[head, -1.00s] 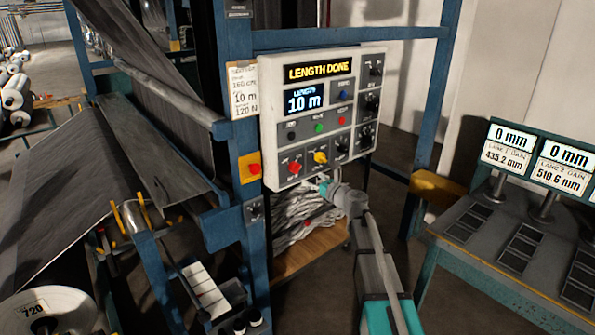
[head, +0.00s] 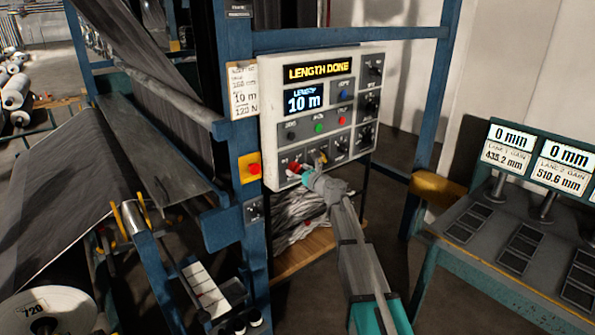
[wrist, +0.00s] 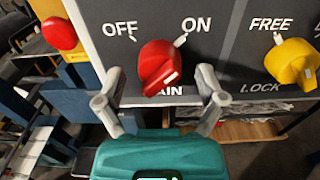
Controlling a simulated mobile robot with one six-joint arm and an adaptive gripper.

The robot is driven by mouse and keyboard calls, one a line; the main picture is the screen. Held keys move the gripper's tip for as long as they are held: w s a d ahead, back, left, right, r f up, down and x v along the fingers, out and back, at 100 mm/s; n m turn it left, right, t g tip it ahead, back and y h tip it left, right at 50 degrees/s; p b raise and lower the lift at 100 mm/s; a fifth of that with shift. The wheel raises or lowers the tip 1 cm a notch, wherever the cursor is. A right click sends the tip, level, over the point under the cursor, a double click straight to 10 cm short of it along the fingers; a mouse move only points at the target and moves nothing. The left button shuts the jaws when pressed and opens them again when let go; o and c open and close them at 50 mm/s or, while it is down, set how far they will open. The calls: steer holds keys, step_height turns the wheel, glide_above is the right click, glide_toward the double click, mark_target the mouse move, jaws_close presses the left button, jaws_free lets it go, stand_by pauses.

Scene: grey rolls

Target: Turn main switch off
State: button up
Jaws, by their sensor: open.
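The main switch (wrist: 158,62) is a red rotary knob on the grey panel, with OFF at its upper left and ON at its upper right. In the head view the switch (head: 294,168) is at the panel's lower left, partly beside my gripper (head: 310,177). My gripper is open and empty in the wrist view (wrist: 158,80), one finger at each side of the knob. Neither finger visibly touches it. The label below is partly covered.
A yellow FREE/LOCK knob (wrist: 292,62) is close at the right. A red button on a yellow box (head: 250,168) is at the left on the blue post. The panel (head: 353,60) reads LENGTH DONE. A bench with displays (head: 490,225) stands at the right.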

steer(key=c, duration=1.2)
steer(key=shift+o, duration=0.2)
steer(key=shift+n, duration=0.3)
steer(key=n, duration=0.8)
steer(key=shift+n, duration=0.4)
steer(key=n, duration=0.4)
steer(key=shift+d+r+n, duration=0.1)
steer(key=shift+n, duration=2.2)
